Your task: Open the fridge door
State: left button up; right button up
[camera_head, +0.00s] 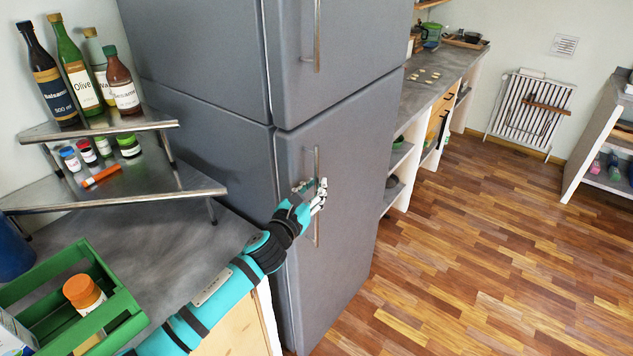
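The grey fridge (345,215) stands in the middle of the head view, with an upper door (350,40) and a lower door, both shut. Each door has a vertical bar handle near its left edge. My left arm reaches in from the bottom left, and my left gripper (318,194) is at the middle of the lower door's handle (316,233). The fingers overlap the bar in the picture; I cannot tell whether they are closed around it. My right gripper is not in view.
A counter at the left holds a metal corner shelf (120,193) with bottles and small jars, and a green crate (130,318). Another counter (425,85) runs behind the fridge at the right. The wooden floor (470,260) right of the fridge is clear.

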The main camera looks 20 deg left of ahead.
pick_arm(q)
jog(key=shift+w+d, duration=0.15)
jog(key=shift+w, duration=0.55)
jog(key=shift+c, duration=0.4)
grip_shut()
